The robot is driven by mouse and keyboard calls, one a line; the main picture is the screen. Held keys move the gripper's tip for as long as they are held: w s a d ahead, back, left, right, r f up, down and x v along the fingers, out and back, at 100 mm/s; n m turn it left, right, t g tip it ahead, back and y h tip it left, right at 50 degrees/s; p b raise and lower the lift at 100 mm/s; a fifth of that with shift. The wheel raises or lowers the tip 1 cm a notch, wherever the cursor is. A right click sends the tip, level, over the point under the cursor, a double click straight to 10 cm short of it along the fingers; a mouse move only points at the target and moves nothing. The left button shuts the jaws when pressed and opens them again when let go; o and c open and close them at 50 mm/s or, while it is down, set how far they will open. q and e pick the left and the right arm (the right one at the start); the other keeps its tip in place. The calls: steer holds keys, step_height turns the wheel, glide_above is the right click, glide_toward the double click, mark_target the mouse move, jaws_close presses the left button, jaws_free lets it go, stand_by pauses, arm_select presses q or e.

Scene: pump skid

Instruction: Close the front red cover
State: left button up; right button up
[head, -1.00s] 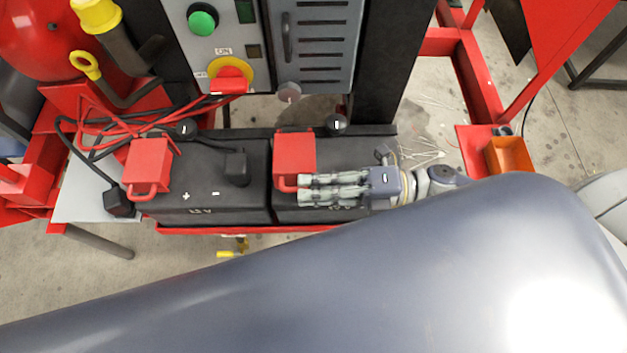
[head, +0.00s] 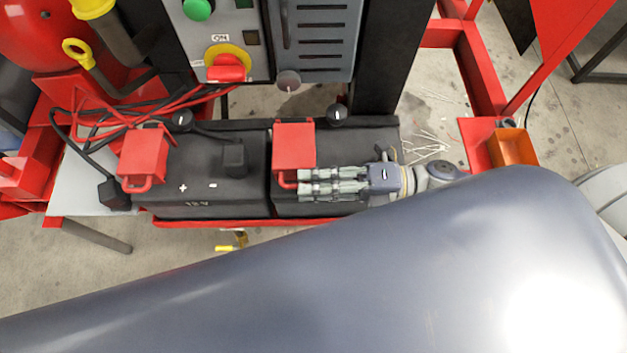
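Two red covers sit on the black batteries, one on the left battery (head: 205,195) and one on the right battery (head: 335,150). The left red cover (head: 145,155) and the right red cover (head: 294,145) each have a red loop handle at the lower edge. I cannot tell which is the front one. My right gripper (head: 301,184) reaches in from the right over the right battery. Its fingers lie close together, with their tips beside the right cover's handle. Whether they touch it, or how far they are open, is unclear. My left gripper is not in view.
A control panel (head: 215,45) with a green button and a red-yellow switch stands behind the batteries. Red and black cables (head: 95,115) run at the left. An orange bin (head: 512,148) is at the right. My large grey arm link fills the lower foreground.

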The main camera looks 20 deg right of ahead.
stand_by(0.3)
steer(key=v, duration=1.2)
steer(key=shift+d, duration=0.1)
